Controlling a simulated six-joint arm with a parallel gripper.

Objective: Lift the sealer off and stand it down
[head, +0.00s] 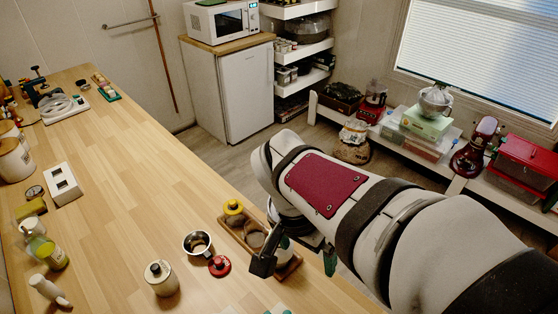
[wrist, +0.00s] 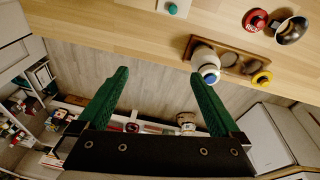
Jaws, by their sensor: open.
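I cannot tell for certain which piece is the sealer. A wooden holder (wrist: 236,57) on the counter's edge carries a white round-topped piece with a blue part (wrist: 207,62), a yellow-topped piece (wrist: 262,78) and dark round shapes between them. In the head view the holder (head: 229,225) is partly hidden by my arm, with the yellow-topped piece (head: 233,207) at its far end. My gripper (wrist: 160,73) is open and empty, its green fingers spread. In the wrist view the white piece lies just beyond the right fingertip, not between the fingers.
A metal cup (head: 197,243) and red-topped piece (head: 219,266) stand beside the holder. A cream jar (head: 161,279) stands further left. The counter's middle (head: 130,170) is clear. Bottles and a white two-opening box (head: 62,184) line the left side.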

